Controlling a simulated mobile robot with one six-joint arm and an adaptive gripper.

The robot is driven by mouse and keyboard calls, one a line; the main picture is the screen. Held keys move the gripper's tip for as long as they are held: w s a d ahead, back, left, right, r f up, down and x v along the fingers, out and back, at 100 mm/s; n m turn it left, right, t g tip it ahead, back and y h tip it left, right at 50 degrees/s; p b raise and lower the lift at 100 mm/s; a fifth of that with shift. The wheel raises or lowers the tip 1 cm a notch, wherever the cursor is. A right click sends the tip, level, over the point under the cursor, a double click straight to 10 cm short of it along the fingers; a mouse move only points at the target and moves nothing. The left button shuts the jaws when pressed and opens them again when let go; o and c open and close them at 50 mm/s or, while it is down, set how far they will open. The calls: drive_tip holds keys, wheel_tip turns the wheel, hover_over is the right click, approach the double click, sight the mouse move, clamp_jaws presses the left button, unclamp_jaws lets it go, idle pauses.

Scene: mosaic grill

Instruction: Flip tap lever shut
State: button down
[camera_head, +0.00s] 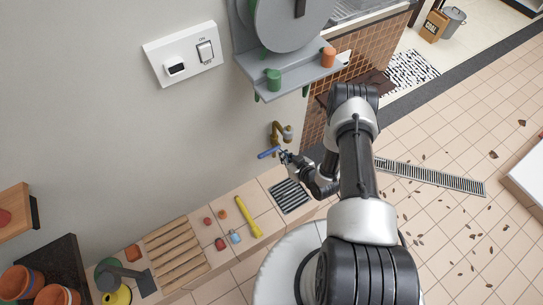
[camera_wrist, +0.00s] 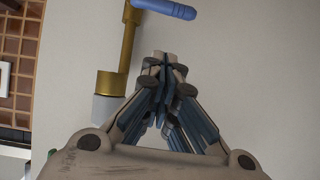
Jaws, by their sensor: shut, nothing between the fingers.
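In the wrist view the brass tap (camera_wrist: 126,50) is at the upper left, with a pale grey end piece, and the blue lever (camera_wrist: 166,8) lies across the top edge. My gripper (camera_head: 284,156) is close to the lever in the head view. In the wrist view my gripper (camera_wrist: 162,58) is shut and empty, its tips below the lever with a visible gap in the picture.
The slatted grate (camera_head: 289,195) lies below the tap. A yellow tool (camera_head: 248,217) and several small objects lie on the ledge to its left. A grey wall shelf (camera_head: 300,78) with green and orange cups hangs above. A switch panel (camera_head: 184,54) is on the wall.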

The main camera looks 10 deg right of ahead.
drive_tip(key=s+f+b+x, duration=0.1)
drive_tip(key=b+x, duration=0.3)
drive_tip(key=x, duration=0.8)
drive_tip(key=shift+s+d+f, duration=0.15)
drive_tip(key=shift+d+f, duration=0.1)
drive_tip(key=shift+f, duration=0.5)
drive_tip(key=shift+b, duration=0.3)
drive_tip(key=shift+a+f+b, duration=0.2)
drive_tip(key=shift+f+b, duration=0.4)
drive_tip(key=shift+b, duration=0.1)
